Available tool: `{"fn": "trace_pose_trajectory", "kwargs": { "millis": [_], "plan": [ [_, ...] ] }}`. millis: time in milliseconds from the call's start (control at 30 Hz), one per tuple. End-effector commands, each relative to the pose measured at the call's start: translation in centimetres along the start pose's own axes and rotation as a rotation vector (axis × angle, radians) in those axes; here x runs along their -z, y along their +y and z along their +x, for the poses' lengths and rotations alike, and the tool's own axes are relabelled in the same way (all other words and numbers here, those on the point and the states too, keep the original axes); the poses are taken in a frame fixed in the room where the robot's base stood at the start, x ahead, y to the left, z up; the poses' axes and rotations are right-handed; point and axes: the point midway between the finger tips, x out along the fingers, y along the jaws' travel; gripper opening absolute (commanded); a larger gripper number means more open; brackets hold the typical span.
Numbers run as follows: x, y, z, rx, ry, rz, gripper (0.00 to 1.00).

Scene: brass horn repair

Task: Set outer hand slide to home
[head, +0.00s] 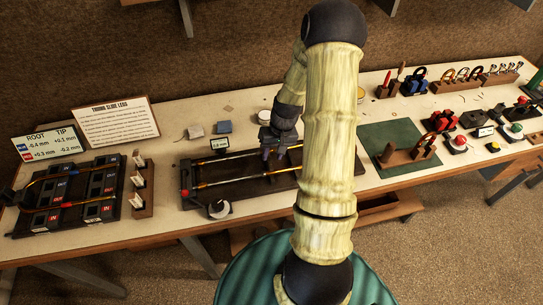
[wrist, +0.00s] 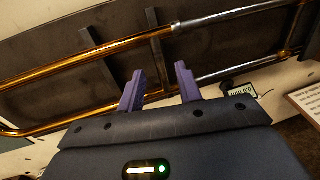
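The slide sits on a dark rectangular fixture board (head: 235,191) on the bench in the head view. Its brass outer hand slide (head: 218,184) also shows in the wrist view (wrist: 100,50), as two parallel brass tubes joined by a bend at the left. Silver tubes (wrist: 215,18) continue from the brass to the right. My gripper (head: 275,152) is over the fixture, and its tips are partly hidden in the head view. In the wrist view my gripper (wrist: 158,88) has its two purple fingers apart. The lower tube shows across the gap; I cannot tell whether it is between the fingertips.
A small display (head: 219,143) stands behind the fixture. A round dial (head: 219,208) is at its front. A black leg rack (head: 70,197) and two cards (head: 115,122) are at left. A green mat (head: 375,137) and several tools are at right. My arm hides the bench middle.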

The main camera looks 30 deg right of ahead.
Motion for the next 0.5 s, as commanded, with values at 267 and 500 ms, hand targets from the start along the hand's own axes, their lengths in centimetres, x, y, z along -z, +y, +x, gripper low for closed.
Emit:
{"fn": "trace_pose_trajectory", "kwargs": {
  "millis": [267, 500],
  "plan": [
    [0.0, 0.0, 2.5, 0.000, 0.000, 0.000, 0.35],
    [0.1, 0.0, 2.6, 0.000, 0.002, 0.000, 0.35]
  ]
}}
